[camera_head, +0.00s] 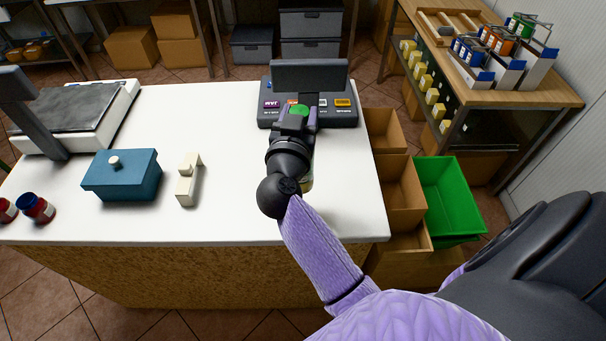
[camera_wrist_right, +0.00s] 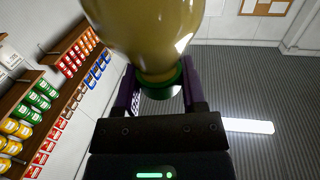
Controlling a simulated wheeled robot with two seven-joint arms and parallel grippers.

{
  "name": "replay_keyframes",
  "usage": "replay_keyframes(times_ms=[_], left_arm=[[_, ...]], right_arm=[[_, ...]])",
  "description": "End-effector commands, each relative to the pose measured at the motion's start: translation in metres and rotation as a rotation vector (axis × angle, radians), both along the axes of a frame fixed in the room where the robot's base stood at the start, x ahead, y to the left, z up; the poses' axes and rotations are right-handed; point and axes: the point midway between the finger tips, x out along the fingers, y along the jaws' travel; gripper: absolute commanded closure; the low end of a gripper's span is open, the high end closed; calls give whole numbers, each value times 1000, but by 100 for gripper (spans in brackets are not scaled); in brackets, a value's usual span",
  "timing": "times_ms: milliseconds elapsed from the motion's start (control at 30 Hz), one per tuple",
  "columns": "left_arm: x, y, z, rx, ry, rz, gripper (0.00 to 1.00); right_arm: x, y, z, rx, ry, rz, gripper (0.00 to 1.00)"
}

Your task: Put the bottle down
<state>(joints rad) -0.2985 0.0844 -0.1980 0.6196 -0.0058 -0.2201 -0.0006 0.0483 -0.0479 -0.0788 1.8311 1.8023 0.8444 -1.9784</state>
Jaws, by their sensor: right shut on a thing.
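My right gripper (camera_head: 298,117) is over the right part of the white counter (camera_head: 230,125). It is shut on the bottle near its green cap (camera_head: 299,109). In the right wrist view, the purple fingers (camera_wrist_right: 160,88) sit on both sides of the green cap and neck, and the yellowish bottle (camera_wrist_right: 150,28) fills the top middle. In the head view, only a small part of its body (camera_head: 307,182) shows beside my wrist; the rest is hidden. I cannot tell whether its base touches the counter. My left gripper is not in view.
A dark cash register (camera_head: 345,113) stands just behind my right gripper. A cream object (camera_head: 187,182), a blue box (camera_head: 122,176), red-and-blue jars (camera_head: 36,208) and a scale (camera_head: 75,108) are to the left. A green crate (camera_head: 447,198) is off the counter's right edge.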

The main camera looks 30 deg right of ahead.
Motion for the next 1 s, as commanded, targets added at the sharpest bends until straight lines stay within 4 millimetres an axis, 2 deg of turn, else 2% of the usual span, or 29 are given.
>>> replay_keyframes(times_ms=[67, 300, 467, 667, 1000], left_arm=[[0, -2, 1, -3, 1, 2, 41], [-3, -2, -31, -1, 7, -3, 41], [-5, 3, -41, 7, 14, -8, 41], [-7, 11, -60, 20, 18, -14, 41], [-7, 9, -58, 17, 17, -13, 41]], right_arm=[[1, 0, -1, -1, -1, -10, 100], [1, -1, -52, -4, 1, -12, 100], [1, -1, -68, -3, -2, -13, 100], [1, -1, -100, -4, 1, -11, 100], [1, -1, -101, -2, -2, -12, 100]])
